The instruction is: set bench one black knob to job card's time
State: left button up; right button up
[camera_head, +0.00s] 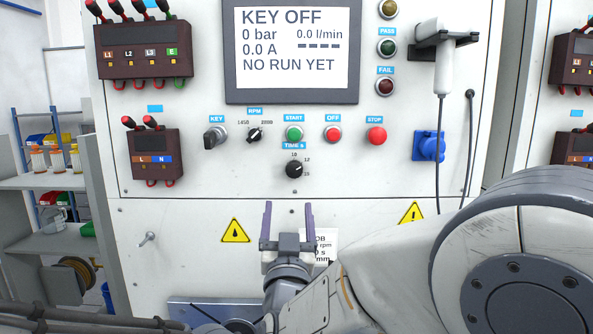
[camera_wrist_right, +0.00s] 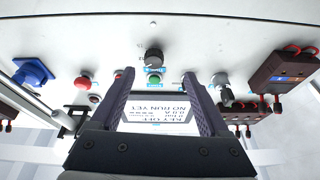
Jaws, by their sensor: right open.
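The black TIME s knob (camera_head: 294,169) sits on the white bench panel below the START button, with small numbers such as 10 and 12 around it. Its pointer is too small to read surely. My right gripper (camera_head: 289,214) is open and empty, fingers pointing up, below the knob and apart from it. In the right wrist view the knob (camera_wrist_right: 154,58) shows beyond and between the two fingertips (camera_wrist_right: 156,78). The job card (camera_head: 324,244) is mostly hidden behind my right gripper and arm; only fragments such as "rpm" and "s" show. My left gripper is not in view.
The RPM knob (camera_head: 255,135), key switch (camera_head: 215,136), START (camera_head: 294,133), OFF (camera_head: 333,134) and STOP (camera_head: 376,135) buttons sit just above. The screen (camera_head: 292,48) reads KEY OFF, NO RUN YET. A toggle (camera_head: 147,239) is at lower left. Panel beside the knob is bare.

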aim_at(294, 174)
jog(key=shift+h, duration=0.4)
jog(key=p+x, duration=0.2)
jog(key=x, duration=0.1)
jog(key=r+p+x, duration=0.1)
jog(key=p+x, duration=0.1)
jog(key=x, duration=0.1)
jog(key=d+p+x, duration=0.1)
jog(key=p+x, duration=0.1)
jog(key=x, duration=0.1)
jog(key=shift+r, duration=0.3)
jog(key=shift+w, duration=0.6)
jog(key=shift+a, duration=0.1)
grip_shut()
